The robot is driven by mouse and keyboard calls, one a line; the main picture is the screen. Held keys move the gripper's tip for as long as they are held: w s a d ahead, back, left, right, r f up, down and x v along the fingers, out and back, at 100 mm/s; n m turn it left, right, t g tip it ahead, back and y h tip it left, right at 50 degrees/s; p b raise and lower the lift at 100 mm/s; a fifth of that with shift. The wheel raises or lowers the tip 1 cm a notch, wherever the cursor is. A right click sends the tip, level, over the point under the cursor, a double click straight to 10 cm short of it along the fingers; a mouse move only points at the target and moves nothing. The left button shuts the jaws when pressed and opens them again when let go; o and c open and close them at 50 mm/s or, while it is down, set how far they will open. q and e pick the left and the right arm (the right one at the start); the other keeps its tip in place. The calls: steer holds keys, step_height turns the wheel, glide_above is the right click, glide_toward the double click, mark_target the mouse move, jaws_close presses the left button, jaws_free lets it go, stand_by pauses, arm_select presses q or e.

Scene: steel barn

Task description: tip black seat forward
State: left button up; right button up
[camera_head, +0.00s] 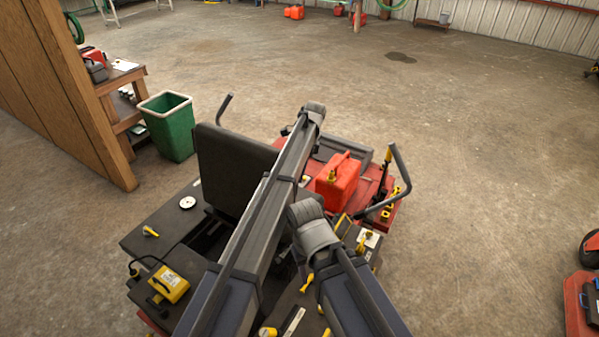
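The black seat (228,168) shows as a broad dark panel standing nearly upright on the red mower (377,187). I cannot tell whether this face is its backrest or its underside. Its right part is hidden behind my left arm, which reaches up across the mower. That arm's far end is a grey joint above the mower's front, and I make out no gripper fingers there. My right arm comes from the bottom and bends at a grey joint just right of the seat area. Its gripper is not visible, and contact with the seat cannot be seen.
A red can (338,181) sits on the mower between its control levers (400,168). A yellow device (169,285) lies on the mower's rear left. A green bin (169,128) and wooden partition (75,85) stand left.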

arm_select(q)
steer(key=p+v, duration=0.4)
steer(key=v, duration=0.1)
steer(key=shift+r, duration=0.15)
steer(key=s+a+n+t+h, duration=0.1)
steer(key=s+a+n, duration=0.6)
steer(key=s, duration=0.4)
steer(key=s+a+n+t+h, duration=0.1)
steer(key=s+a+n, duration=0.4)
steer(key=s+a, duration=0.5)
steer(key=s+a+n, duration=0.6)
steer(key=s, duration=0.7)
steer(key=s+d+f+m+b, duration=0.2)
steer(key=d+f+b, duration=0.3)
steer(key=f+b, duration=0.5)
steer(key=s+d+f+m+b, duration=0.1)
steer(key=s+d+f+b, duration=0.2)
steer(key=d+f+b, duration=0.3)
step_height(320, 180, down, 6)
steer(key=b, duration=0.5)
steer(key=shift+s+m+g+y, duration=0.2)
steer(key=shift+m+g+y, duration=0.1)
steer(key=shift+m+y, duration=0.1)
steer(key=shift+r, duration=0.1)
steer(key=shift+c, duration=1.4)
